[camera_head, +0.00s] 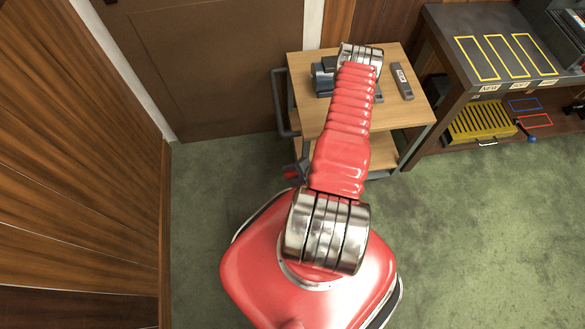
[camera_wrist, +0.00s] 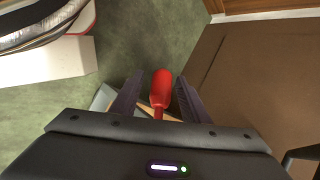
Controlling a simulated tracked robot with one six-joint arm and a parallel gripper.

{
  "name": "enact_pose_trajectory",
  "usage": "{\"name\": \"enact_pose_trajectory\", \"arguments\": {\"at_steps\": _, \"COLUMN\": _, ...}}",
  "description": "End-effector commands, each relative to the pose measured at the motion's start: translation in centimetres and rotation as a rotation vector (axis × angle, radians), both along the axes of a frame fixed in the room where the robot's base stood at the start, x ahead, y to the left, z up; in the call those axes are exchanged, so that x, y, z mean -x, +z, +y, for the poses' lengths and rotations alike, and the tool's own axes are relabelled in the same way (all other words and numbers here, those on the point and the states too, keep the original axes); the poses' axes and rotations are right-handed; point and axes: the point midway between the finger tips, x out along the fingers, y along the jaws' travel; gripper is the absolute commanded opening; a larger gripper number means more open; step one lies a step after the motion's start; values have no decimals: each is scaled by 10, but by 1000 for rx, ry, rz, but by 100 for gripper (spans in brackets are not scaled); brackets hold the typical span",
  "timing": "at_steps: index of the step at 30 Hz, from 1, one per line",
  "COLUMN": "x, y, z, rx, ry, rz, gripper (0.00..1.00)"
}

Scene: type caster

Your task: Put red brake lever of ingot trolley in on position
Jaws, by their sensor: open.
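The red brake lever (camera_wrist: 161,88) stands between the two dark fingers of my gripper (camera_wrist: 159,78) in the wrist view. The fingers are open, with a gap on either side of the red handle. In the head view, a small red part (camera_head: 291,174) shows low at the left side of the ingot trolley (camera_head: 310,120). The trolley has a wooden top and a dark side handle. My red arm reaches over the trolley and covers part of it. I cannot make out the gripper fingers clearly in the head view.
A grey ingot-like bar (camera_head: 401,81) lies on the trolley top. A dark workbench (camera_head: 450,25) with yellow outlines stands at the right, with a yellow ribbed tray (camera_head: 480,122) below. A brown door (camera_head: 200,70) is behind on the left. Green floor is clear at the right.

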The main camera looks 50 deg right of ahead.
Motion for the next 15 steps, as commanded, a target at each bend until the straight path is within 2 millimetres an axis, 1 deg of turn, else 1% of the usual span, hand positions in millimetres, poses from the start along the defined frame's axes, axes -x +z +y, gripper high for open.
{"name": "enact_pose_trajectory", "arguments": {"at_steps": 5, "x": 11, "y": 14, "z": -3, "rx": 1, "ry": -2, "rz": -1, "gripper": 42}}
{"name": "enact_pose_trajectory", "arguments": {"at_steps": 15, "x": 44, "y": 53, "z": -9, "rx": -1, "ry": -4, "rz": 1, "gripper": 42}}
